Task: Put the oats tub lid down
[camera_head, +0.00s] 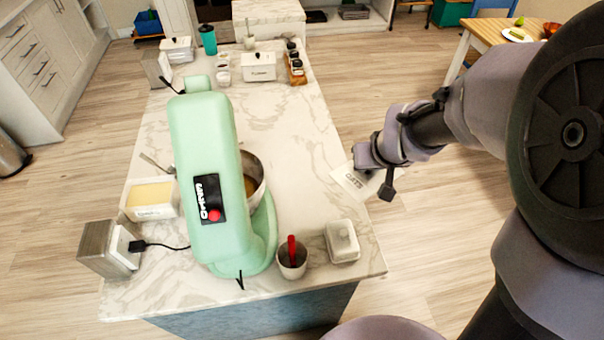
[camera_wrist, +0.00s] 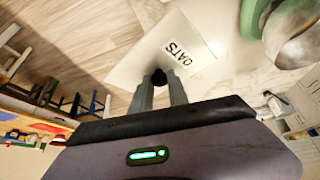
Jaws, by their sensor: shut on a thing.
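I cannot tell whether the lid touches the counter. An open white tub (camera_head: 152,212) with pale yellow contents stands left of the mixer; its label is too small to read.
A mint-green stand mixer (camera_head: 205,150) with a metal bowl (camera_head: 256,172) stands mid-counter. The marble counter (camera_head: 298,140) is bare between mixer and lid.

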